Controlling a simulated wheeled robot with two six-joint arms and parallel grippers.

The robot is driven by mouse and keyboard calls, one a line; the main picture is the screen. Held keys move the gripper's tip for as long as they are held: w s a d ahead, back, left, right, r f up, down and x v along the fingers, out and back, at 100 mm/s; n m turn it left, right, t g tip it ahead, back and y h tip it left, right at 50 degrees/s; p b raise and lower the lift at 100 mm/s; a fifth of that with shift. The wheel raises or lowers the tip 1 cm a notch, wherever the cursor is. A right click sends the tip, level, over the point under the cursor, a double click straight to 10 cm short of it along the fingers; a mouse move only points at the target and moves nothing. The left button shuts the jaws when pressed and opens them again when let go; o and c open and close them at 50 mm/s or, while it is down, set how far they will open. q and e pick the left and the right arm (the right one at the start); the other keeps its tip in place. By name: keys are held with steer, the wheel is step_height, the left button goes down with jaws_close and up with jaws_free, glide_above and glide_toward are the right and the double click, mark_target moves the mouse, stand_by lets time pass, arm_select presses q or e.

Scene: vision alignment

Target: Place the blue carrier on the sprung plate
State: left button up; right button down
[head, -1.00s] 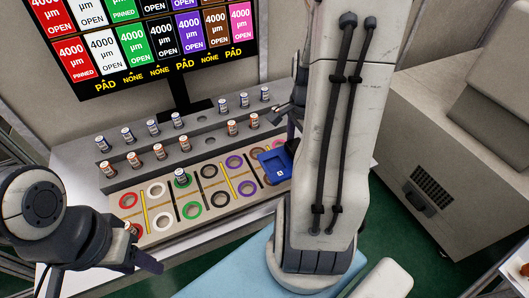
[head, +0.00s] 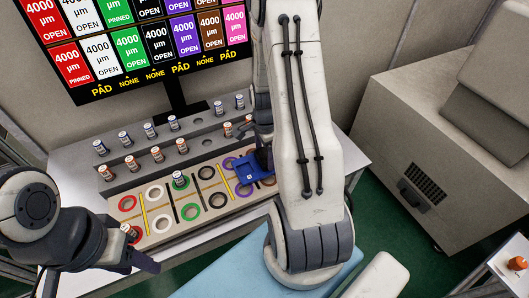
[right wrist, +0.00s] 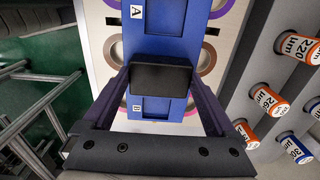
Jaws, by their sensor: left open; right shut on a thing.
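The blue carrier (head: 250,168) hangs at the right part of a pale plate (head: 160,237) with coloured rings. In the right wrist view the carrier (right wrist: 165,42) shows flat blue panels labelled A and B on either side of a black grip block (right wrist: 160,78). My right gripper (right wrist: 162,82) is shut on that block; in the head view my right arm mostly hides it. I cannot tell whether the carrier touches the plate, nor which part is sprung. My left gripper (head: 148,263) is open and empty by the plate's front left.
Grey stepped racks (head: 200,145) behind the plate hold several small labelled bottles. A bottle (head: 180,179) stands on the plate and another (head: 130,232) near my left gripper. A screen (head: 160,40) stands behind. A grey cabinet (head: 440,150) is at right.

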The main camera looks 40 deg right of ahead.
steer(key=shift+f, duration=0.15)
jaws_free()
